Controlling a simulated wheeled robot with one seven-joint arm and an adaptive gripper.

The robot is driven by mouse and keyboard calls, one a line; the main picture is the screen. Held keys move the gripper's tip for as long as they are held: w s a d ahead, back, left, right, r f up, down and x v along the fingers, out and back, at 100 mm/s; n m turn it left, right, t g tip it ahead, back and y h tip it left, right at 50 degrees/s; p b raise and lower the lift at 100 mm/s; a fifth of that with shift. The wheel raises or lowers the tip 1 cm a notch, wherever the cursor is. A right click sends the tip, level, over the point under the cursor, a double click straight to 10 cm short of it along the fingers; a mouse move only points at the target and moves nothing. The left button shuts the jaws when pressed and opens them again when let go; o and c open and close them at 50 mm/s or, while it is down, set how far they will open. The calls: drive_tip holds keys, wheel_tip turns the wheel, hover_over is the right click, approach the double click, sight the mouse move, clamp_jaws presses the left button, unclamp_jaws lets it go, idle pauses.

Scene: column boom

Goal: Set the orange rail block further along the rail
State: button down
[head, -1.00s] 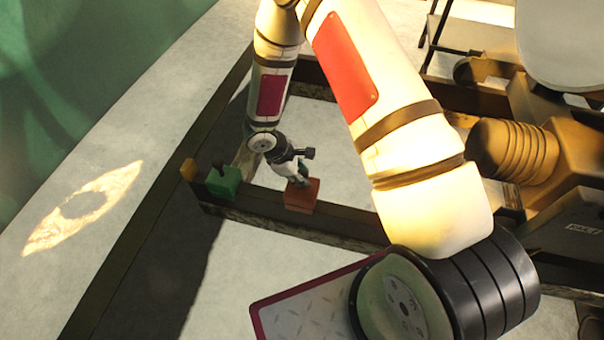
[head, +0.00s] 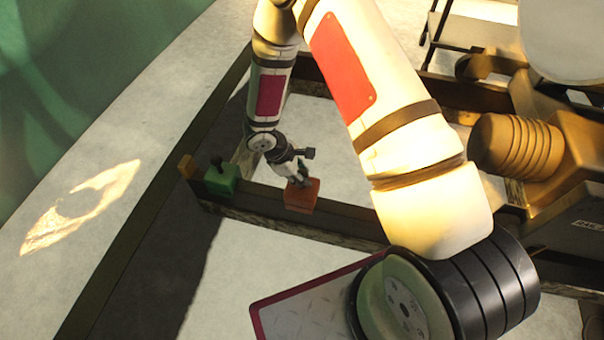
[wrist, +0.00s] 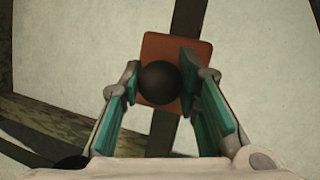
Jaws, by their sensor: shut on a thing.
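The orange rail block (head: 301,196) sits on the dark rail (head: 345,215), to the right of the green block. My gripper (head: 297,177) is above it, shut on its dark round knob. In the wrist view the orange block (wrist: 178,56) lies beyond the fingertips, and the black knob (wrist: 159,83) is between the two teal-padded fingers of my gripper (wrist: 160,85). The rail (wrist: 188,20) runs under the block. The block's underside is hidden, so I cannot tell whether it touches the rail.
A green block (head: 222,180) with a dark knob stands on the rail near its left end, by a yellowish end stop (head: 187,167). Bare rail lies between the green and orange blocks. Tan machinery (head: 560,170) stands at the right.

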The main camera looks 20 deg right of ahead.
drive_tip(key=shift+f+b, duration=0.95)
drive_tip(key=shift+b, duration=0.1)
idle(0.4)
drive_tip(key=c, duration=1.1)
unclamp_jaws()
drive_tip(key=v, duration=1.2)
